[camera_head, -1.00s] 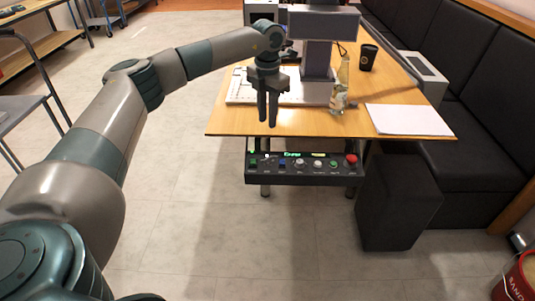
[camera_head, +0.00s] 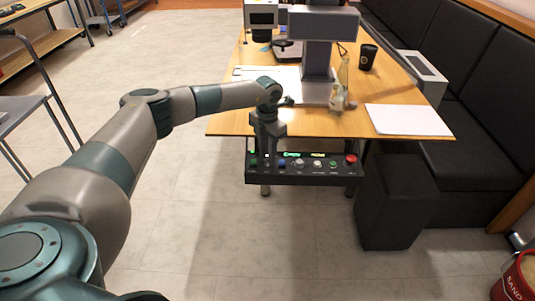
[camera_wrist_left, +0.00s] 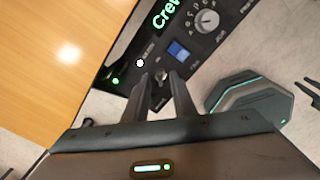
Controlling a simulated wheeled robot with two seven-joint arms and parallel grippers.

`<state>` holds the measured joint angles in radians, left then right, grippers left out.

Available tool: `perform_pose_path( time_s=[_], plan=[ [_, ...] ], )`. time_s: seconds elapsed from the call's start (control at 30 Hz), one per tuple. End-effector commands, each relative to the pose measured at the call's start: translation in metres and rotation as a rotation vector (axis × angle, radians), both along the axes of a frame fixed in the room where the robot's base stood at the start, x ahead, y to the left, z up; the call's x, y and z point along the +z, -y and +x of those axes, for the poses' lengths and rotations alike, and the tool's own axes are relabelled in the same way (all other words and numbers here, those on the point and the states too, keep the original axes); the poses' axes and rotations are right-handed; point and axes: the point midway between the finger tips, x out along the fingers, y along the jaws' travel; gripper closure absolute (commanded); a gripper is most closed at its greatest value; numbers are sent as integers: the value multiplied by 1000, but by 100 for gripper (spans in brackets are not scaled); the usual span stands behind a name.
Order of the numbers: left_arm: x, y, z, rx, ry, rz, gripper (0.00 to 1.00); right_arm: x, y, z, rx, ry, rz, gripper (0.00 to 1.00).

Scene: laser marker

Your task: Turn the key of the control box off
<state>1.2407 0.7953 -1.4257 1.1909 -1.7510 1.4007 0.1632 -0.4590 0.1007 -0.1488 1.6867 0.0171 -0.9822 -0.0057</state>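The black control box (camera_head: 318,179) hangs under the front edge of the wooden table, with a lit green display, knobs and a red button. My left gripper (camera_head: 267,155) is at the box's left part, pointing down. In the left wrist view, the small metallic key switch (camera_wrist_left: 161,80) shows between the two fingertips of my left gripper (camera_wrist_left: 161,83). The fingers stand apart on either side of it; whether they touch it I cannot tell. In the head view the gripper hides the key. My right gripper is not clearly in view.
The table (camera_head: 385,128) holds a machine column (camera_head: 317,58), a clear bottle (camera_head: 340,98), a black cup (camera_head: 368,57) and white paper (camera_head: 408,119). A black stool (camera_head: 397,205) stands right of the box. The floor left of the box is clear.

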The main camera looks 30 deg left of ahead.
Motion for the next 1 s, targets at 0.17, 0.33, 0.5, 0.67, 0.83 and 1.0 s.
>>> perform_pose_path(
  time_s=[0.17,0.33,0.5,0.67,0.83,1.0],
  plan=[
    [-4,0,0,0,0,0,76,0,0,-1,0,0,1,69],
    [-4,0,0,0,0,0,76,-1,0,-1,0,0,1,69],
    [-4,0,0,0,0,0,100,-1,0,-1,0,-1,1,69],
    [-4,0,0,0,1,0,100,0,0,-1,0,-1,1,69],
    [-3,0,0,12,1,0,100,0,-1,-1,0,2,1,69],
    [-3,0,0,53,1,0,100,-4,0,-4,-1,2,2,69]
  ],
)
